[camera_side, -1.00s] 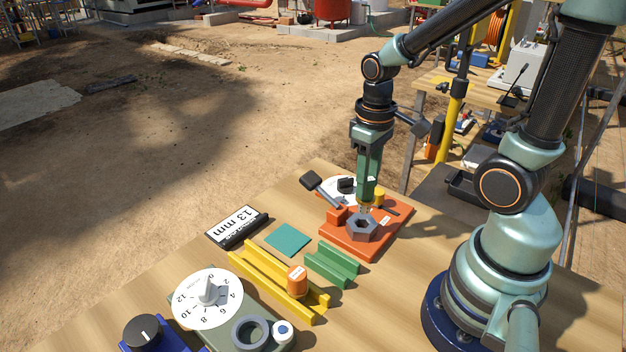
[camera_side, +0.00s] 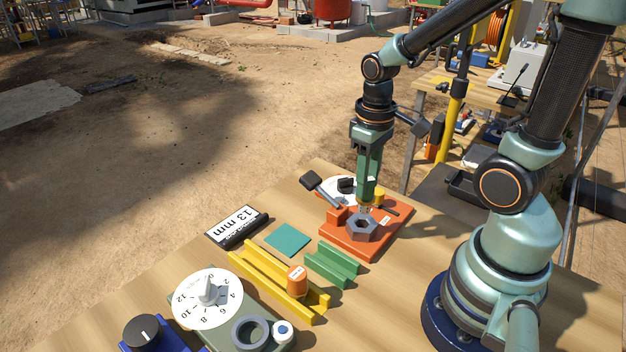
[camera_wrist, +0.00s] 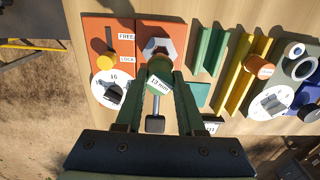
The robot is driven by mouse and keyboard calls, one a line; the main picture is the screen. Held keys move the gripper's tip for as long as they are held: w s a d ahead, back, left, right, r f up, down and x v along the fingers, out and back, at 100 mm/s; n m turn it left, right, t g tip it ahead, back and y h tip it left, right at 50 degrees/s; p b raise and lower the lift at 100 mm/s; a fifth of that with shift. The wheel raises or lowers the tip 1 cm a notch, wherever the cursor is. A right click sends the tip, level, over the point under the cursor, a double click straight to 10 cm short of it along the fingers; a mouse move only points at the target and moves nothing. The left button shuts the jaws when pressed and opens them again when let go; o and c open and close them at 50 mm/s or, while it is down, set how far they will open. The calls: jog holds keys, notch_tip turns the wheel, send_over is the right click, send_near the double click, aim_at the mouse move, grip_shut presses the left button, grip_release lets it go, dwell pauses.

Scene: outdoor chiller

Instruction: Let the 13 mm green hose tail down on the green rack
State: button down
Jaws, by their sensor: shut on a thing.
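The green hose tail (camera_wrist: 161,68) shows between my fingertips in the wrist view, with a white "13 mm" label on it. My gripper (camera_side: 366,207) is shut on it, pointing down over the orange fixture (camera_side: 350,246). The grey hex nut (camera_side: 361,229) sits on that fixture just below and beside my fingertips. I cannot tell whether the tail touches the nut. In the side view the tail is mostly hidden by my fingers. The green rack (camera_side: 333,264), a grooved block, stands empty on the table nearer the camera; it also shows in the wrist view (camera_wrist: 209,48).
Beside the green rack is a yellow rack (camera_side: 262,271) holding an orange tail (camera_side: 297,280). A teal square (camera_side: 288,240) and a "13 mm" sign (camera_side: 236,227) lie behind. A black-ended lever (camera_side: 311,181) juts from the fixture. A dial unit (camera_side: 207,298) stands at front.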

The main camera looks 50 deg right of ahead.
jog(key=a+r, duration=0.1)
jog(key=a, duration=0.9)
jog(key=shift+w+a+r, duration=0.25)
jog(key=shift+r, duration=0.15)
jog(key=shift+f, duration=2.55)
jog(key=shift+f, duration=0.35)
jog(key=shift+f, duration=1.1)
jog(key=shift+f, duration=0.5)
